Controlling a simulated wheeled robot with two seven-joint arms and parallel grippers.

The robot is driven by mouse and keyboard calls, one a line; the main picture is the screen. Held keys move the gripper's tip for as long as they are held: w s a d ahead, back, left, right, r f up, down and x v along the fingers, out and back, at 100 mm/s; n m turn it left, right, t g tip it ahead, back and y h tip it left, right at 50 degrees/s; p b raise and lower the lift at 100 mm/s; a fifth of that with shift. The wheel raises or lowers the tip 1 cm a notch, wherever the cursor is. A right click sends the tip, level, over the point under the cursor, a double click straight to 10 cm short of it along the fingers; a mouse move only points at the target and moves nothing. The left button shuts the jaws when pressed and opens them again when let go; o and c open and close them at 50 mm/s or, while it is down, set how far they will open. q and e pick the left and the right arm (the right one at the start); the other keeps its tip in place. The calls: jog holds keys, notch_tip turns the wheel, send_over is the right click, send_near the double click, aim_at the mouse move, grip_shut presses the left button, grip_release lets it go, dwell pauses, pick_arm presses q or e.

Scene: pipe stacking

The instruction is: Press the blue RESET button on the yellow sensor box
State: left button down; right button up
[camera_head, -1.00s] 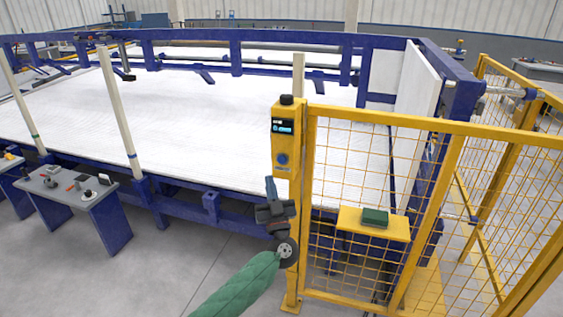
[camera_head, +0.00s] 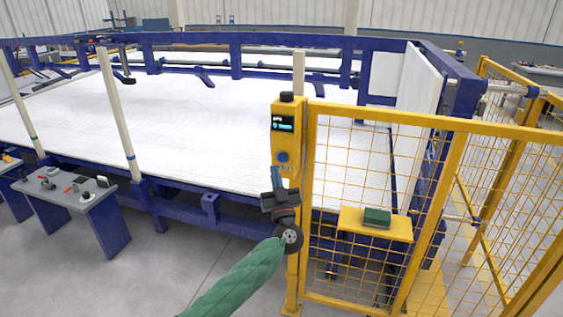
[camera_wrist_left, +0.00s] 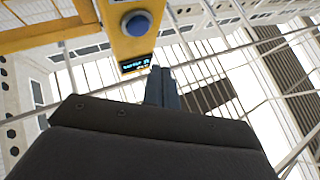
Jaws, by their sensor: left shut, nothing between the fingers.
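The yellow sensor box (camera_head: 285,113) stands on a post at the corner of the yellow fence. It has a black knob on top and a small lit display (camera_head: 283,124). The round blue RESET button (camera_head: 283,157) is on its front face below the display. In the left wrist view the blue button (camera_wrist_left: 136,23) shows near the top, with the display below it. My left gripper (camera_head: 276,170) is shut and empty, its fingers pointing up just below the button. In the wrist view the shut fingers (camera_wrist_left: 161,85) appear apart from the button. My right gripper is not seen.
The yellow mesh fence (camera_head: 370,160) runs right from the box's post. A yellow shelf with a green box (camera_head: 377,217) sits behind the mesh. A large blue-framed white table (camera_head: 190,110) lies behind. A grey control desk (camera_head: 65,188) stands at left.

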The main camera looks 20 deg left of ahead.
aim_at(282, 158)
pick_arm(q)
jog(key=shift+w, duration=1.9)
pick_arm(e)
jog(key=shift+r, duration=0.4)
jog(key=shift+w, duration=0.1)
pick_arm(q)
jog(key=shift+w+r, duration=0.1)
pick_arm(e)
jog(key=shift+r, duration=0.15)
pick_arm(q)
jog(key=shift+w+p, duration=0.2)
jog(key=shift+p, duration=0.3)
jog(key=shift+w, duration=0.1)
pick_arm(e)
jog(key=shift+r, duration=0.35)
